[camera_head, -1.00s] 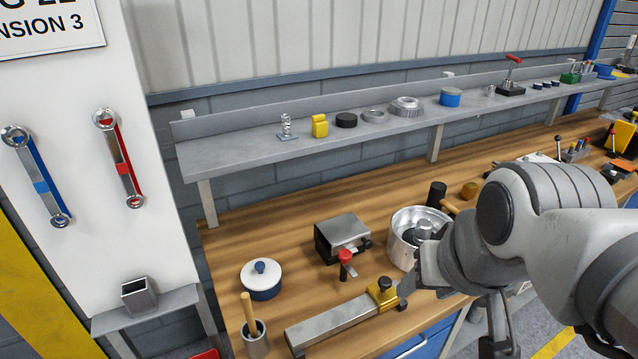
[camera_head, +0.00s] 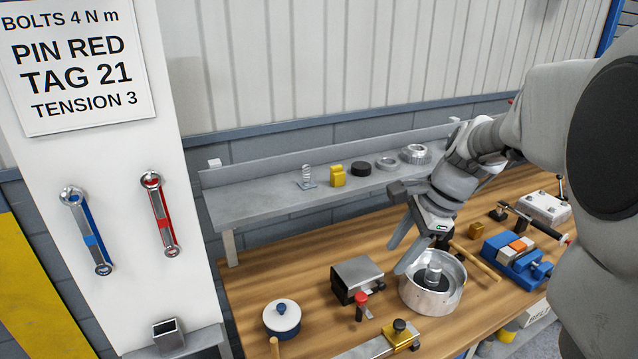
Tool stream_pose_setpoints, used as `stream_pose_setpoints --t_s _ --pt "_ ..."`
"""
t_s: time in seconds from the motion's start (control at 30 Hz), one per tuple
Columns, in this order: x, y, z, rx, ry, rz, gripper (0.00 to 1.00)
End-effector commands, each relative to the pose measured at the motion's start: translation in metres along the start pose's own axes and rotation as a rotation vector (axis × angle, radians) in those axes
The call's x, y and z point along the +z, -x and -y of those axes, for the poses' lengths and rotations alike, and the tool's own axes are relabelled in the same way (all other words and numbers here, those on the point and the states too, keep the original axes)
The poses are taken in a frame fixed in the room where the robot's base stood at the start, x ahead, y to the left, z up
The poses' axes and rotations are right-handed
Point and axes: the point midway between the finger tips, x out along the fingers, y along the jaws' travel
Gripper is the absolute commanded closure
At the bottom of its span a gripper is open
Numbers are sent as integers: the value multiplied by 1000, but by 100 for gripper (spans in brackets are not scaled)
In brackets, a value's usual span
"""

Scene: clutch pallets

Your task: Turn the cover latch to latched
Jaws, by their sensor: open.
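No part is clearly marked as the cover latch, so I cannot tell which one it is. A small red-knobbed lever (camera_head: 361,304) stands upright in front of a dark-fronted steel box (camera_head: 358,277) on the bench. A round silver housing (camera_head: 428,298) with a metal hub inside sits to the right of the box. My gripper (camera_head: 394,260) is open and empty, pointing down and left. In the picture its fingertips lie at the upper left of the housing, and they look apart from it.
A blue vise (camera_head: 518,258) is to the right. A grey shelf (camera_head: 260,198) with small parts runs behind. Bare wood lies left of the box.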

Motion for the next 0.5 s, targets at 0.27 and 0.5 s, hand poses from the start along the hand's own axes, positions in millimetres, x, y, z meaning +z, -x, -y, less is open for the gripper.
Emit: stream_pose_setpoints --t_s 0.27,0.5 --pt "-31 -19 36 42 -368 46 48" --pt "-40 -30 44 52 -469 56 48"
